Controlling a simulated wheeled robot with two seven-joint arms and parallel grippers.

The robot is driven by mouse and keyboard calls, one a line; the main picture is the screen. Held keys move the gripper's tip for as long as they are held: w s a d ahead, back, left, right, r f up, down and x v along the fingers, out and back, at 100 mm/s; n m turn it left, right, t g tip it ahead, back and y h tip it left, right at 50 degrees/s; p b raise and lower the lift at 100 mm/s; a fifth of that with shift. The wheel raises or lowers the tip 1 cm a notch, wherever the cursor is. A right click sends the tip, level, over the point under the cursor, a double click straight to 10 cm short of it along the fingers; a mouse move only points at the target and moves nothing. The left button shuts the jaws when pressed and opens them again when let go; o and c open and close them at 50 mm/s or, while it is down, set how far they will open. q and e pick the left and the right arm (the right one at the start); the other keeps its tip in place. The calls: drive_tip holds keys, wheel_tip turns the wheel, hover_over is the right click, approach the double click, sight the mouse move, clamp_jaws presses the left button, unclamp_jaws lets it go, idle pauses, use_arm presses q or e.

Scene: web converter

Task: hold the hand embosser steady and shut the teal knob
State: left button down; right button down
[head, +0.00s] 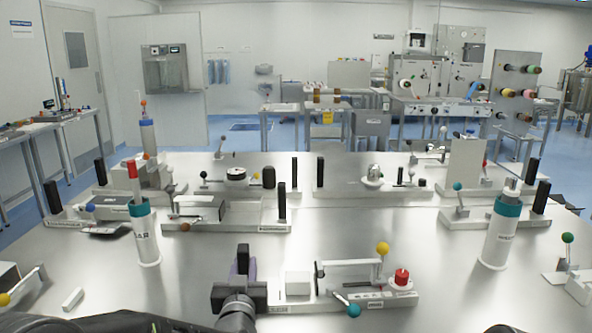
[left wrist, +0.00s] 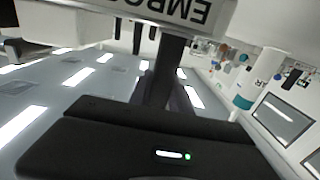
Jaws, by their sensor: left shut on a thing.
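The hand embosser is a pale base (head: 290,301) at the front middle of the table. Its teal knob (head: 354,310) sits on a short lever, low at the front edge. It also carries a yellow knob (head: 382,248) on an upright lever, a red cap (head: 402,277) and a white block (head: 298,283). My left gripper (head: 243,278) is shut on a dark upright post at the embosser's left end. In the left wrist view, the post (left wrist: 167,70) rises by the gripper, beside an upside-down label (left wrist: 185,10) reading "EMBO". My right gripper is not in view.
A teal-banded bottle (head: 497,235) stands at the right and another (head: 145,235) at the left. Several devices with posts and knobs line the table behind, one with its own teal knob (head: 457,186). Bare metal tabletop lies right of the embosser.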

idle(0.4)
use_arm(q)
drive_tip(key=shift+r, duration=0.25)
drive_tip(key=shift+w+f, duration=0.1)
drive_tip(key=shift+f+b, duration=0.5)
drive_tip(key=shift+f, duration=0.05)
drive_tip(key=shift+s+f, duration=0.2)
drive_tip(key=shift+f, duration=0.1)
drive_tip(key=shift+a, duration=0.1)
idle(2.7)
drive_tip(key=shift+r, duration=0.3)
idle(0.6)
